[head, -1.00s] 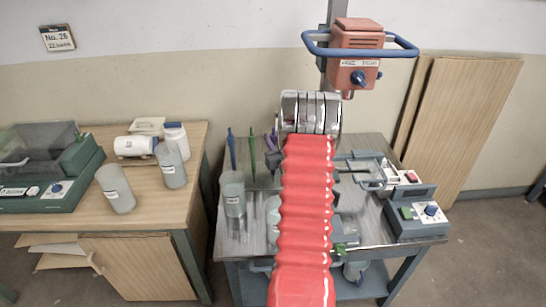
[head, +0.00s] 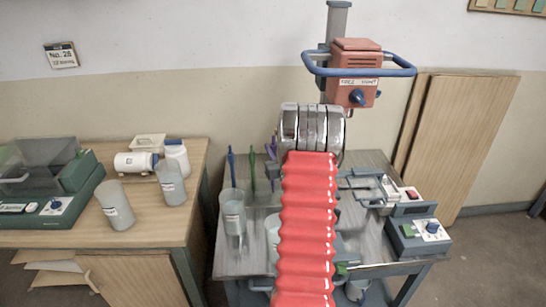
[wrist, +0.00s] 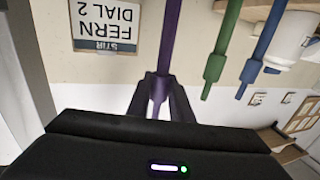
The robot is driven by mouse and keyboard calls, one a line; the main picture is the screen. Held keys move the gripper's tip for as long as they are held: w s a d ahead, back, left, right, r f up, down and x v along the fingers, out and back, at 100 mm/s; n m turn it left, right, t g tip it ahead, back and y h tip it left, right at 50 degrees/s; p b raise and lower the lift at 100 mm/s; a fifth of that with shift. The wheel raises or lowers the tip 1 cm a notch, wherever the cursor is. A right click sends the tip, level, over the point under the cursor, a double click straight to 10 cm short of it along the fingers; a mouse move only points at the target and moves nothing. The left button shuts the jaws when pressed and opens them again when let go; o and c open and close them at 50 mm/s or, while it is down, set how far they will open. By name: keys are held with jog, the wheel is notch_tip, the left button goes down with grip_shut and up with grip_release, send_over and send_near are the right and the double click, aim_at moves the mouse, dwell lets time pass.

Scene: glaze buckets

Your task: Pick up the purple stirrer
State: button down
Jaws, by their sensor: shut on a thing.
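The purple stirrer (wrist: 169,45) runs up from between my gripper's fingers in the wrist view, which shows the scene upside down. My gripper (wrist: 160,92) is shut on it, with one dark finger on each side of the shaft. In the head view only a bit of the purple stirrer (head: 270,150) shows, left of my chrome wrist; my gripper is mostly hidden there by my own arm. The stirrer's far end is out of the wrist view.
On the grey bench, a clear beaker (head: 232,215) stands left of my arm. A mixer head (head: 355,70) is above.

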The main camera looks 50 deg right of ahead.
notch_tip(320, 180, up, 7)
jog(key=shift+f, duration=0.15)
dwell(0.8)
jog(key=shift+r, duration=4.25)
